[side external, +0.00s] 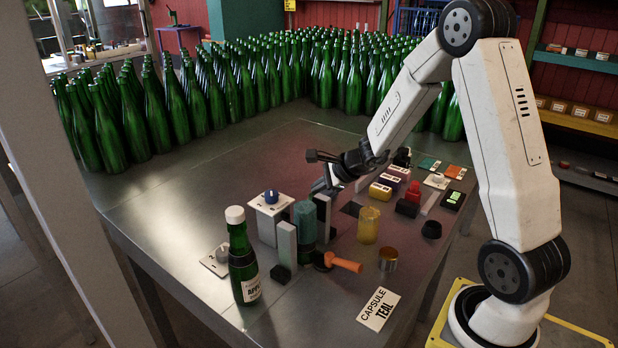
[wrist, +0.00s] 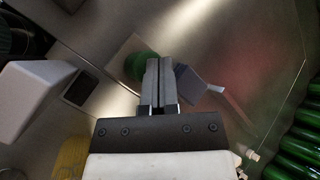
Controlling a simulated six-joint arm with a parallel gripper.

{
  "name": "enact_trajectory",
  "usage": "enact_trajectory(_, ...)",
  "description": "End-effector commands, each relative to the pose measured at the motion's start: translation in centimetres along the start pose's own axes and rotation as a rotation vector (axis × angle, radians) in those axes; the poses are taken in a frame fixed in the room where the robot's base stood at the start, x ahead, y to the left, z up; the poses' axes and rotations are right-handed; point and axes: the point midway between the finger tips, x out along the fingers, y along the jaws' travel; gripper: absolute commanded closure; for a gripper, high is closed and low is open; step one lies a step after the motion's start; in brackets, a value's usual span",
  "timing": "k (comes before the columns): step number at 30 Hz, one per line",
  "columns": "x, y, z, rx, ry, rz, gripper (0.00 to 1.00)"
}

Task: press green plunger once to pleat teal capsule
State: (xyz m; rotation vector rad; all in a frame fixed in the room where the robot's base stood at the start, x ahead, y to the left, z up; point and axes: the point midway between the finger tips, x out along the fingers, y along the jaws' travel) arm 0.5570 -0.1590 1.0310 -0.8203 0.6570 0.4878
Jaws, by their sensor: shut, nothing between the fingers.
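My gripper (wrist: 158,82) is shut and empty, its two grey fingers pressed together. In the wrist view a round green plunger top (wrist: 136,65) lies beyond the fingertips, and the fingers overlap its right side. I cannot tell whether they touch it. In the side view my gripper (side external: 320,187) points down above the table's middle; I cannot make out the green plunger there. A teal cylinder (side external: 305,220), possibly the teal capsule, stands left of and nearer than the gripper, among grey uprights. The card (side external: 378,308) reads "CAPSULE TEAL".
A green bottle (side external: 241,265) with a cream top stands at the front left. Many green bottles (side external: 210,100) fill the back.

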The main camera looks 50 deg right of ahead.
Motion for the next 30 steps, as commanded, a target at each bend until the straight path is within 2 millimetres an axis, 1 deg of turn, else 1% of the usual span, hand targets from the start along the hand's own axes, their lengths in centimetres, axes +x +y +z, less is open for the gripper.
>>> enact_trajectory(6,-0.5,-0.4,0.4,0.0,0.0,-0.001,1.0)
enact_trajectory(20,-0.7,-0.6,0.5,0.0,-0.001,-0.003,1.0)
enact_trajectory(30,-2.1,-1.6,1.6,-0.002,-0.002,-0.004,1.0)
